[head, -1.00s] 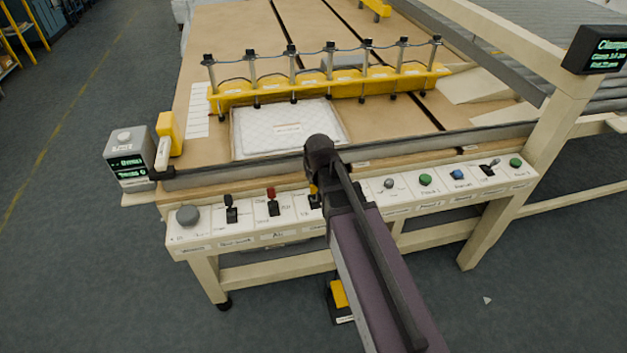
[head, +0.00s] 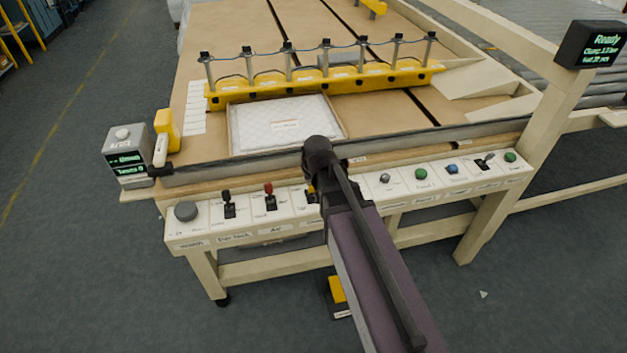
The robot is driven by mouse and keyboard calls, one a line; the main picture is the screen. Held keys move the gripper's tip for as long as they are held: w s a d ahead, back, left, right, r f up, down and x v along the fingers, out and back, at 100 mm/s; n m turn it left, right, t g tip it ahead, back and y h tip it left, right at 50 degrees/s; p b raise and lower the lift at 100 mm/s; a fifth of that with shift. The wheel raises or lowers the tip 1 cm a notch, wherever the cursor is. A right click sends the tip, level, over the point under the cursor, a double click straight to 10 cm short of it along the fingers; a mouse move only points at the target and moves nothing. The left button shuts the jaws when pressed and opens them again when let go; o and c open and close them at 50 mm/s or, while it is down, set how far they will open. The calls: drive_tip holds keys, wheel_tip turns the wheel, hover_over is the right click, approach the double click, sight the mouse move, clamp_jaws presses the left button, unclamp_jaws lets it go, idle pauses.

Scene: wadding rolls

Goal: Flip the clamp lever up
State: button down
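A control panel runs along the table's front edge. A dark lever with a yellow part (head: 310,188) sits right beside my arm, which partly covers it; I take it for the clamp lever, but its label is hidden and I cannot tell if it points up. My arm reaches from the bottom of the head view to the panel. My gripper is hidden behind the arm's end, so its fingers do not show. The yellow clamp bar (head: 318,84) spans the table, with several metal rods on it.
A black lever (head: 229,203) and a red lever (head: 269,193) stand left of my arm. A grey knob (head: 186,211) is at the panel's left end. Green buttons (head: 421,174) and a blue button (head: 452,169) are on the right. A white quilted pad (head: 284,124) lies before the bar.

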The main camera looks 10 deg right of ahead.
drive_tip(key=shift+s+r, duration=0.15)
idle(0.3)
drive_tip(key=shift+s+d+r+p, duration=0.1)
drive_tip(key=shift+s+r+p, duration=0.7)
drive_tip(key=shift+p, duration=0.45)
drive_tip(key=s+r+p, duration=0.4)
drive_tip(key=r+p, duration=0.1)
drive_tip(key=r, duration=0.1)
drive_tip(key=shift+s+d, duration=0.15)
drive_tip(key=shift+d, duration=0.05)
drive_tip(key=shift+s, duration=0.1)
drive_tip(key=s+d+f+m+g, duration=0.1)
drive_tip(key=s+d+g, duration=0.3)
drive_tip(key=s+d, duration=0.2)
drive_tip(key=shift+s+f, duration=0.15)
drive_tip(key=shift+s, duration=1.1)
drive_tip(key=c, duration=1.4)
unclamp_jaws()
